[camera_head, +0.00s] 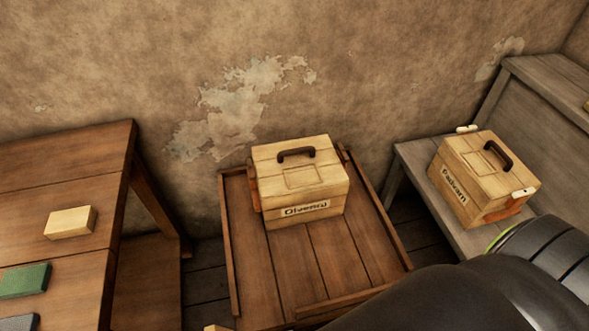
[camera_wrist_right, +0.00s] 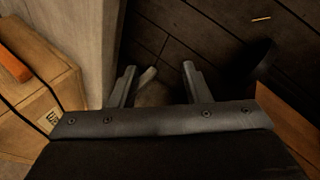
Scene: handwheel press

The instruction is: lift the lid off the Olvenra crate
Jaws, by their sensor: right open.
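The Olvenra crate (camera_head: 335,203) is a pale wooden box with its name on a front label. It stands on a low brown wooden table with raised edge strips (camera_head: 262,285). Its lid (camera_head: 325,173) sits on top and carries a dark arched handle (camera_head: 296,152). My right gripper (camera_wrist_right: 159,66) is open and empty, its two dark fingers apart over a dark plank floor in the right wrist view. In the head view my right arm crosses the lower right and its gripper does not show. My left gripper is in neither view.
A similar lidded crate (camera_head: 463,187) stands on a grey bench (camera_head: 413,160) at right. A wooden crate (camera_wrist_right: 45,105) lies left of my right gripper. A brown table (camera_head: 80,170) at left holds a pale block (camera_head: 70,222) and a green block (camera_head: 25,281).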

